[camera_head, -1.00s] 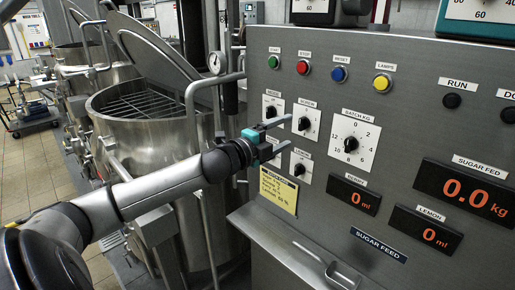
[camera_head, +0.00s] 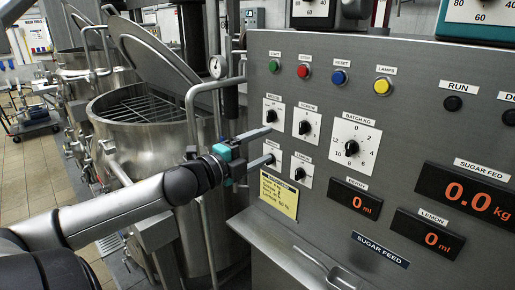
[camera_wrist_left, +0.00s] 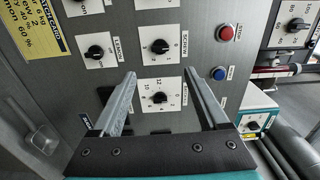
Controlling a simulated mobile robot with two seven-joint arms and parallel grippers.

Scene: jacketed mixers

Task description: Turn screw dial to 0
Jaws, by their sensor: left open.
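The screw dial (camera_head: 304,128) is a black knob on a white square plate, on the grey control panel (camera_head: 400,120). It also shows in the left wrist view (camera_wrist_left: 160,46), beyond and between my fingers. Its exact setting is too small to read surely. My left gripper (camera_head: 271,145) is open and empty, with its two grey fingers pointing at the panel, left of and a little below the screw dial in the head view. The fingers are apart from the knob. The gripper also shows in the left wrist view (camera_wrist_left: 160,76). My right gripper is out of view.
Close around the screw dial are the mode dial (camera_head: 272,114), the lemon dial (camera_head: 299,173) and the larger batch dial (camera_head: 351,148). A yellow batch card (camera_head: 278,195) is below. A steel mixer (camera_head: 150,150) with pipes stands left of the panel.

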